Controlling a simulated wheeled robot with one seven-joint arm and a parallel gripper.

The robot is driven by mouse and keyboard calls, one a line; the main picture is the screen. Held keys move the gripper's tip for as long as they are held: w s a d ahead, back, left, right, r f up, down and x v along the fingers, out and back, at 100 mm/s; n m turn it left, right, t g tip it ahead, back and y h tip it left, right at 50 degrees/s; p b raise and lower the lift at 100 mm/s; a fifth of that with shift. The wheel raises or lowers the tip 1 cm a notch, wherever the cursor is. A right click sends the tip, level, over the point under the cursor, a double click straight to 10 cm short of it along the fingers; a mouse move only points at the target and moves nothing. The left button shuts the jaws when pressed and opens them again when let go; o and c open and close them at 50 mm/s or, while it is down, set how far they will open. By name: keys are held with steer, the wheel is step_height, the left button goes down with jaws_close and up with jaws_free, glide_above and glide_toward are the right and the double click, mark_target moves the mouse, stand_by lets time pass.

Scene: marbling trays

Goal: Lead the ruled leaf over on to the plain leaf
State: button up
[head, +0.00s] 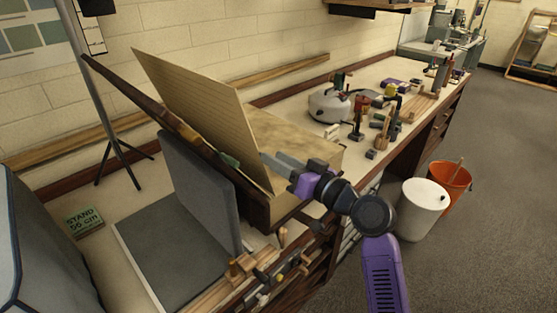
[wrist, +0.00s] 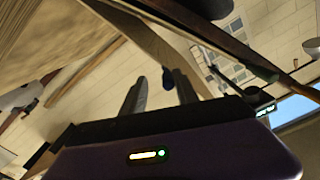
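The ruled leaf (head: 195,105) is a tan sheet with fine lines. It stands steeply tilted between a dark board and the plain leaf (head: 290,135), a flat mottled tan surface to its right. A small dark green tab (head: 229,161) shows at the ruled leaf's lower near edge. My gripper (head: 266,160) is open beside the ruled leaf's near edge, fingers pointing at it. In the wrist view, my gripper (wrist: 159,76) has its fingers apart, with a dark tab (wrist: 168,78) seen between the tips. The ruled leaf (wrist: 50,45) fills the upper left there. Contact is unclear.
The dark tilted board (head: 145,100) leans left of the ruled leaf. A grey upright panel (head: 200,185) stands nearer, above a dark flat mat (head: 170,255). Small tools (head: 265,280) line the bench front. A white kettle-like pot (head: 328,105) and bottles stand farther right.

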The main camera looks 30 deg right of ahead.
steer(key=shift+s, duration=0.1)
steer(key=b+v, duration=0.2)
steer(key=v, duration=0.5)
steer(key=shift+s+d, duration=0.15)
steer(key=shift+s, duration=0.1)
stand_by(0.8)
steer(key=d+r+m+t+h, duration=0.2)
steer(key=d+m+h, duration=0.1)
steer(key=d+h, duration=0.2)
steer(key=s+f+m+h, duration=0.1)
steer(key=s+f+h, duration=0.2)
steer(key=s+f, duration=0.4)
steer(key=s+a+f+n+g, duration=0.1)
steer(key=s+a+f, duration=0.2)
steer(key=s, duration=0.7)
steer(key=s+a+f+n+g+y, duration=0.1)
steer(key=s+a, duration=0.4)
steer(key=s, duration=0.5)
steer(key=s+a+f+n+g+y, duration=0.1)
steer(key=s+a+f, duration=0.4)
steer(key=s, duration=0.6)
steer(key=shift+f+n+g, duration=0.2)
steer(key=shift+n+g, duration=0.5)
steer(key=shift+n, duration=0.1)
